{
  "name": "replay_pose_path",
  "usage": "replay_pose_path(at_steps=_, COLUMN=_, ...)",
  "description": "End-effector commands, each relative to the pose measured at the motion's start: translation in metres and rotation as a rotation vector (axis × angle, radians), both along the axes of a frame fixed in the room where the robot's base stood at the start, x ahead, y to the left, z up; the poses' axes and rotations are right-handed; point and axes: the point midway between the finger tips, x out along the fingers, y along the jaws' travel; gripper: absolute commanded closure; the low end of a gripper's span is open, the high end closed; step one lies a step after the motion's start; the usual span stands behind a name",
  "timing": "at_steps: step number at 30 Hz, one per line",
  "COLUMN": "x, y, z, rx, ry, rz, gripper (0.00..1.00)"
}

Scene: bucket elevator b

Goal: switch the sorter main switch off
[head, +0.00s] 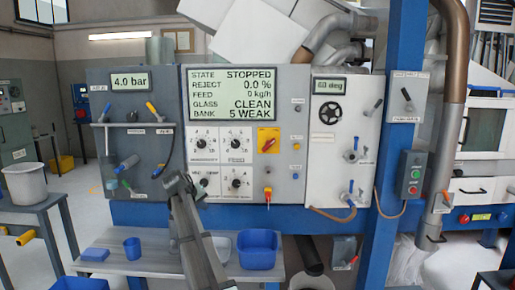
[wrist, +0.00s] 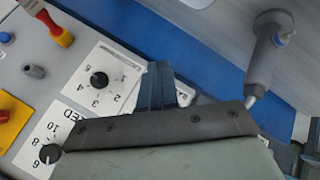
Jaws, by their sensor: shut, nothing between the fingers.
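A yellow plate with a red rotary handle (head: 268,141), which looks like the main switch, is on the panel right of the dials. Its handle sits at a slant; its label is too small to read. Part of the yellow plate (wrist: 12,122) shows at the left edge of the wrist view, with most of its handle cut off. My gripper (head: 183,184) is in front of the panel's lower left, left of and below the switch, apart from it. In the wrist view its fingers (wrist: 163,86) are together and empty, beside a white dial plate.
A screen (head: 231,93) above the dials reads STOPPED. Blue bins (head: 257,250) stand on the table below.

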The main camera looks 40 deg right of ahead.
Motion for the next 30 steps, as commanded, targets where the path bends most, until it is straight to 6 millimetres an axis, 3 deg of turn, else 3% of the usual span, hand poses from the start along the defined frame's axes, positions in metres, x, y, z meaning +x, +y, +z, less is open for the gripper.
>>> replay_pose_path(at_steps=1, x=0.004, y=-0.016, z=0.025, rx=-0.024, ry=-0.011, rz=-0.018, gripper=1.00)
replay_pose_path(at_steps=12, x=-0.011, y=-0.103, z=0.180, rx=-0.189, ry=-0.065, rz=-0.137, gripper=1.00)
replay_pose_path(at_steps=18, x=-0.028, y=-0.133, z=0.244, rx=-0.254, ry=-0.082, rz=-0.190, gripper=1.00)
replay_pose_path(at_steps=24, x=-0.039, y=-0.147, z=0.275, rx=-0.285, ry=-0.089, rz=-0.219, gripper=1.00)
replay_pose_path(at_steps=30, x=-0.041, y=-0.149, z=0.281, rx=-0.292, ry=-0.090, rz=-0.224, gripper=1.00)
